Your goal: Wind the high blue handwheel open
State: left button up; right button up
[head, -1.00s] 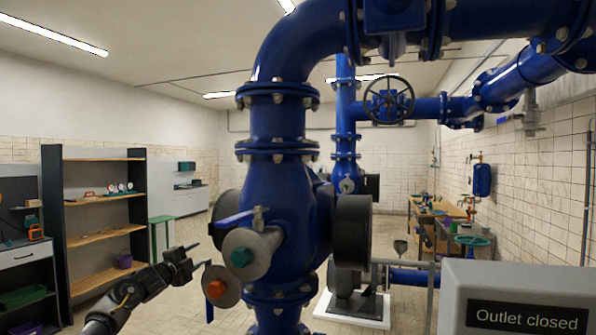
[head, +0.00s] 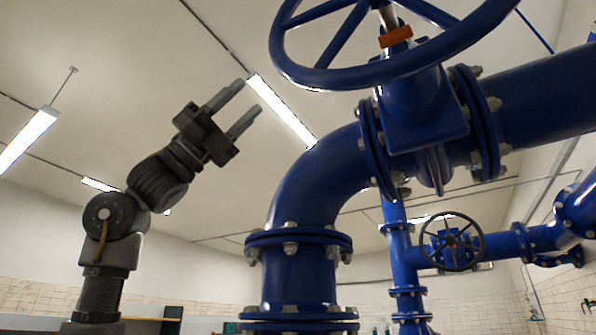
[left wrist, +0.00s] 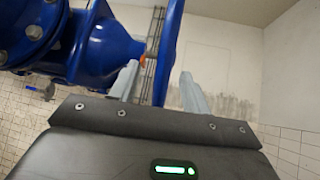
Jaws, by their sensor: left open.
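The high blue handwheel (head: 345,78) is large and spoked, at the top of the head view, its upper part cut off by the frame. It sits above a blue valve body (head: 425,115), with an orange block (head: 396,37) on its stem. My left gripper (head: 250,97) is raised to the left of the wheel, open and empty, fingers pointing up and right. In the left wrist view the wheel's rim (left wrist: 169,50) shows nearly edge-on between the two open fingers (left wrist: 160,90), ahead of them. The gripper looks apart from the rim. My right gripper is not in view.
A thick blue pipe elbow (head: 315,185) stands below and right of my left gripper. A smaller dark handwheel (head: 452,242) is on pipework farther back. Ceiling lamps (head: 282,110) hang above. The space left of the wheel is clear.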

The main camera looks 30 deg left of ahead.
aim_at(281, 59)
pick_arm(q)
jog(key=shift+m, duration=0.4)
jog(key=p+x, duration=0.2)
jog(key=x, duration=0.1)
jog(key=s+p+x, duration=0.1)
jog(key=p+x, duration=0.1)
jog(key=x, duration=0.2)
jog(key=p+x, duration=0.2)
jog(key=x, duration=0.2)
jog(key=shift+s+d+r, duration=0.15)
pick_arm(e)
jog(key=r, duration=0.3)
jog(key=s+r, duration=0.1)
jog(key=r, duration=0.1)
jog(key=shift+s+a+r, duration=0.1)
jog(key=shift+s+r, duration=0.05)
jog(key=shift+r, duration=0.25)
pick_arm(q)
jog(key=shift+c, duration=0.4)
grip_shut()
